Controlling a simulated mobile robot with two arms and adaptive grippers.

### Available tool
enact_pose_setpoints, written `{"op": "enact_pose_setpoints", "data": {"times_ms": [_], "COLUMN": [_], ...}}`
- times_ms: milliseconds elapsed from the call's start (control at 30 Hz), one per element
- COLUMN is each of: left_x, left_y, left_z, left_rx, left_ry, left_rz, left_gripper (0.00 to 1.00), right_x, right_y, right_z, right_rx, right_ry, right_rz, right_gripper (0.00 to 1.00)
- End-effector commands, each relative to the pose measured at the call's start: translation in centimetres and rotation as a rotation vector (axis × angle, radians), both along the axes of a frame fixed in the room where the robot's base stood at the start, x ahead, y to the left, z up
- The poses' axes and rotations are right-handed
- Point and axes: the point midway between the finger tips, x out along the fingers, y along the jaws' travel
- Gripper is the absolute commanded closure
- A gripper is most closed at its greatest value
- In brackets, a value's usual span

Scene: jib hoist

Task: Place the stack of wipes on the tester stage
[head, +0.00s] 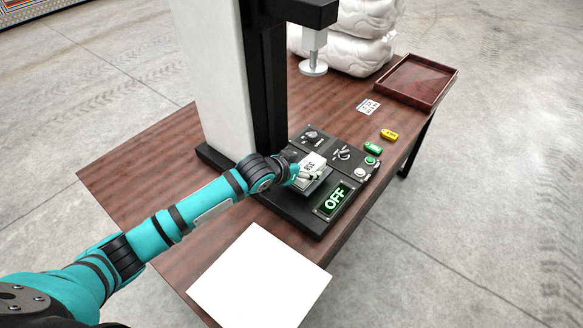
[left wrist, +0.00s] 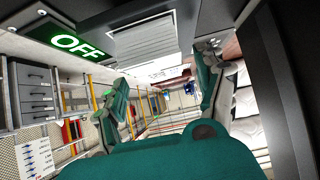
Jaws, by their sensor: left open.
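The tester (head: 285,200) is a dark unit on the wooden table, with a tall column, a hanging round press foot (head: 313,68) and a green-lit OFF display (head: 335,198). A white stack of wipes with dark characters on top (head: 312,163) is at the tester stage (head: 318,186), partly hidden by my left gripper (head: 300,176). In the left wrist view a pale layered block, seemingly the stack (left wrist: 147,48), is beyond the open fingers (left wrist: 163,92), near the OFF display (left wrist: 66,46). I see a gap between fingers and block. My right gripper is out of view.
A blank white sheet (head: 260,278) lies at the table's front. A brown tray (head: 417,82), white bags (head: 360,40), a printed card (head: 368,106) and yellow (head: 389,134) and green (head: 373,148) tags are to the back right.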

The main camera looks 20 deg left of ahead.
Motion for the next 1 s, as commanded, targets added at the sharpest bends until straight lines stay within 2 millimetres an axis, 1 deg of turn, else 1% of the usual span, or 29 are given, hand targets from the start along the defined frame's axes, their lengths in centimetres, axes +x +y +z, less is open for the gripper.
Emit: {"op": "enact_pose_setpoints", "data": {"times_ms": [33, 200, 300, 433, 633, 1000], "left_x": [-0.8, -3.6, -5.1, -6.5, -7.5, -7.4], "left_y": [0.4, 1.5, 2.1, 2.7, 3.0, 3.0], "left_z": [0.7, 3.0, 4.2, 5.4, 6.1, 6.2], "left_rx": [0.001, 0.002, 0.001, 0.001, 0.0, -0.001], "left_ry": [-0.002, -0.003, -0.003, -0.002, 0.0, -0.001], "left_rz": [-0.001, -0.001, 0.0, 0.0, 0.0, 0.001], "left_gripper": [0.28, 0.28, 0.28, 0.28, 0.28, 0.28], "right_x": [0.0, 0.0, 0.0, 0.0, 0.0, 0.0], "right_y": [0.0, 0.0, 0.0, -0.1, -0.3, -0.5], "right_z": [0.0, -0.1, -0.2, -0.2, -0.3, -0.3], "right_rx": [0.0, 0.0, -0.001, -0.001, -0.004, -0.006], "right_ry": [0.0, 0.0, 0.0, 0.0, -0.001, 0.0], "right_rz": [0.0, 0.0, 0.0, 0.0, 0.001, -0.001], "right_gripper": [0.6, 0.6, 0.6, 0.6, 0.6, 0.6]}}
